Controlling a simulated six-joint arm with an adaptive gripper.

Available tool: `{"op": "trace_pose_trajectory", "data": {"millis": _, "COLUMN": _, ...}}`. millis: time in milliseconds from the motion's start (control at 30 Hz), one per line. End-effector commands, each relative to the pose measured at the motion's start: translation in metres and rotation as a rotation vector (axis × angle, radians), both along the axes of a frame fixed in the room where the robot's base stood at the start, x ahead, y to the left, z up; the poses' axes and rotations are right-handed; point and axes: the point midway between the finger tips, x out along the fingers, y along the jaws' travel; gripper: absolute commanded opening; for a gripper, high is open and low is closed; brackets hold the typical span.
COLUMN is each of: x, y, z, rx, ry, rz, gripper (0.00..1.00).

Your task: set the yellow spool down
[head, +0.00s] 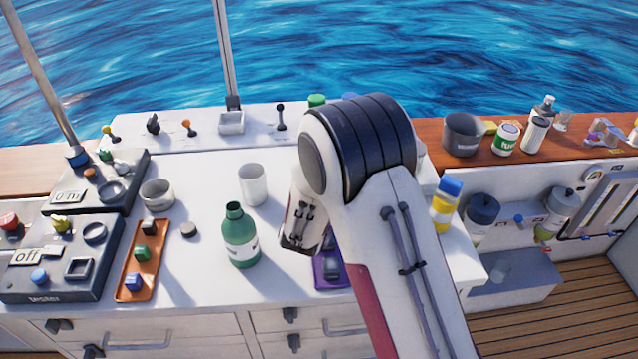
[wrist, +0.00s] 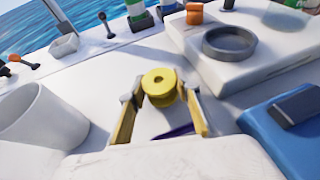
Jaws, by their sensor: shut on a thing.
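The yellow spool (wrist: 159,86) is between the two fingertips of my gripper (wrist: 160,98) in the wrist view. The fingers are shut on it, one on each side. The spool is over the white counter top (wrist: 95,75); I cannot tell whether it touches the counter. In the head view my arm hides the spool and the fingers.
A white cup (wrist: 40,115) stands left of my gripper. A grey ring (wrist: 229,43) lies on a raised white block at the right, near a blue box (wrist: 290,125). In the head view a green bottle (head: 240,240) stands left of my arm.

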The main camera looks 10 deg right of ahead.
Motion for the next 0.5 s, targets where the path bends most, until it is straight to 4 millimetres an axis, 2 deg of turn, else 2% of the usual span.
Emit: {"op": "trace_pose_trajectory", "data": {"millis": 500, "x": 0.0002, "y": 0.0001, "z": -0.0098, "rx": -0.001, "ry": 0.0, "rz": 0.0, "gripper": 0.11}}
